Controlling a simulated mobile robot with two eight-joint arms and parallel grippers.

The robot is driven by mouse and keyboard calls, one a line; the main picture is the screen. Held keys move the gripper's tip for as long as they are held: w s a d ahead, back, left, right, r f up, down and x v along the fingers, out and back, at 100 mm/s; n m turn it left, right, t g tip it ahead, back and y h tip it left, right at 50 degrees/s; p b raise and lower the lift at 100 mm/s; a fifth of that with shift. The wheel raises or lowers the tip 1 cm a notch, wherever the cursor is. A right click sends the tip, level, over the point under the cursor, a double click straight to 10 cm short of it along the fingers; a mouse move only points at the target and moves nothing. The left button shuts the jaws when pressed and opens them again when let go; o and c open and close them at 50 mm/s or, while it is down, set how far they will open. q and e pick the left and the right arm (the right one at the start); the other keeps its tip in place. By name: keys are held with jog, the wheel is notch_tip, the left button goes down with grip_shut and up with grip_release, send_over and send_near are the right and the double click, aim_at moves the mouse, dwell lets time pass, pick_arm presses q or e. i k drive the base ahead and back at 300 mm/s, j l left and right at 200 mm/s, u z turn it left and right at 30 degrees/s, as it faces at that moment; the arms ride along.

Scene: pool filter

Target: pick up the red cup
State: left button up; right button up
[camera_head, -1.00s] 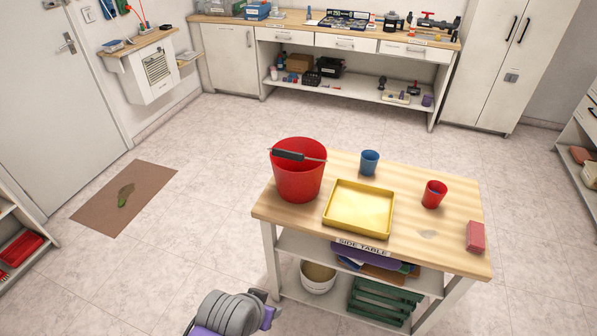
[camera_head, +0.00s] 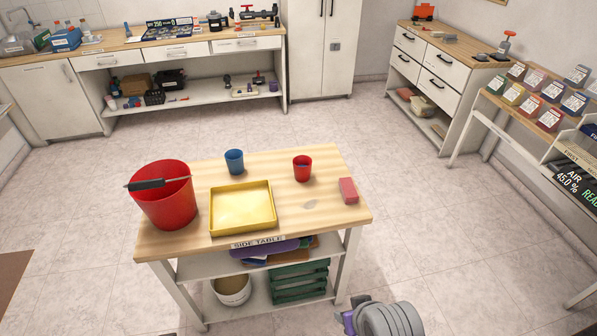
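The small red cup (camera_head: 302,168) stands upright on the side table (camera_head: 300,220), at the back right of its wooden top. A blue cup (camera_head: 234,162) stands to its left, and a red sponge-like block (camera_head: 348,190) lies to its front right. My grey and purple arm part shows at the bottom edge, right of the table, well apart from the cup. Its fingertips cannot be made out, and I cannot tell which arm it is. Nothing touches the red cup.
A large red bucket (camera_head: 165,200) with a dark handle grip and a yellow tray (camera_head: 243,222) share the tabletop. Under it are a white bucket (camera_head: 232,290) and a green crate (camera_head: 299,286). Open floor lies right of the table, before a drawer cabinet (camera_head: 425,75).

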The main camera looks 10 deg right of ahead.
aim_at(302, 163)
jog(key=i+l+u, duration=0.35)
jog(key=i+l, duration=0.25)
jog(key=l, duration=0.2)
jog(key=i+l+u, duration=0.2)
jog(key=l, duration=0.25)
jog(key=i, duration=0.05)
